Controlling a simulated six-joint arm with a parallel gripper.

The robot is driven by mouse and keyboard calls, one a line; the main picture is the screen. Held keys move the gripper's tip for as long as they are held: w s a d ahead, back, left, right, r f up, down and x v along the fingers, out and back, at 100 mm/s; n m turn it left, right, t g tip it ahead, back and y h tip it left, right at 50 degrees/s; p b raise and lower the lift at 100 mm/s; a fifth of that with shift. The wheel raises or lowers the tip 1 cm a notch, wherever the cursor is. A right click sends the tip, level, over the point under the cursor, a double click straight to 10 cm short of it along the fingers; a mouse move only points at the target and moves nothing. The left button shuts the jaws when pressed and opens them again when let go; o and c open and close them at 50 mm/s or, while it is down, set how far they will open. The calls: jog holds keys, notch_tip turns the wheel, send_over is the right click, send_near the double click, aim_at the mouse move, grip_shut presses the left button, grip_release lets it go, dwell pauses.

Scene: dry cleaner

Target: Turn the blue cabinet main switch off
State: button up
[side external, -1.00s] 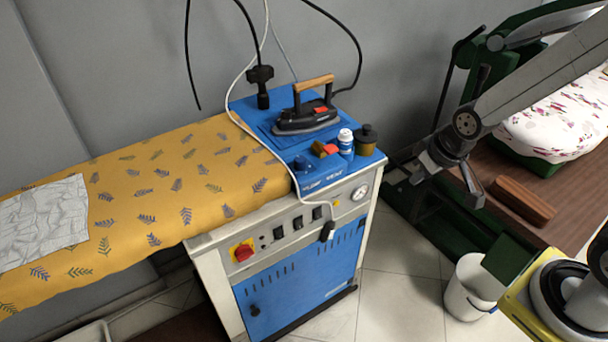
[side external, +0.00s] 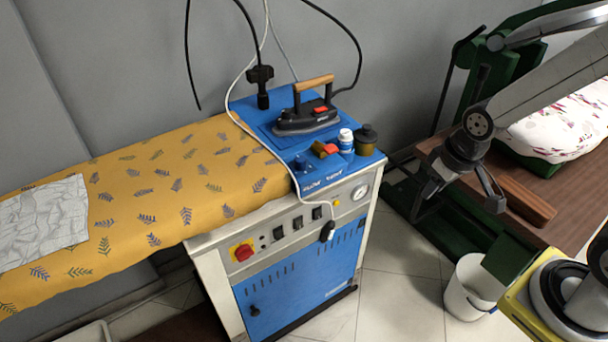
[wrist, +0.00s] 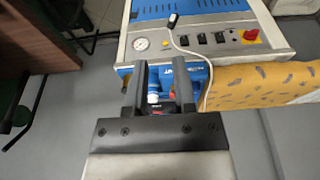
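The blue cabinet (side external: 296,290) stands under the right end of the ironing board. Its main switch (side external: 243,252) is a red knob on a yellow plate at the left of the grey front panel. The knob's exact position is too small to read. In the wrist view the switch (wrist: 250,36) is at the upper right, uncovered. My gripper (side external: 458,205) hangs to the right of the cabinet, well apart from the switch. In the wrist view my gripper (wrist: 162,68) has its two fingers apart, with nothing held between them.
Black rocker switches (side external: 298,223) and a gauge (side external: 360,192) share the panel, with a white cable hanging across it. An iron (side external: 305,117), bottles (side external: 346,140) and small items stand on top. A white bucket (side external: 468,290) is on the floor. Space before the panel is open.

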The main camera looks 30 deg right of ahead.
jog(key=o, duration=0.7)
jog(key=shift+w+a+f+n, duration=0.15)
jog(key=shift+w+f+n, duration=0.1)
jog(key=shift+n, duration=0.15)
jog(key=shift+o, duration=0.5)
jog(key=shift+w+a+f+n, duration=0.1)
jog(key=shift+w+f+n, duration=0.15)
jog(key=shift+n, duration=0.25)
jog(key=w+a+f+n+g+h, duration=0.1)
jog(key=w+a+f+n+h, duration=0.35)
jog(key=w+f+n, duration=0.5)
jog(key=n+t+y, duration=0.5)
jog(key=n+t, duration=0.7)
jog(key=n, duration=1.3)
send_near(246, 255)
jog(key=shift+w+a+h, duration=0.2)
jog(key=shift+w+h, duration=0.05)
jog(key=shift+w, duration=0.1)
jog(key=shift+w+f, duration=0.1)
jog(key=shift+x, duration=3.8)
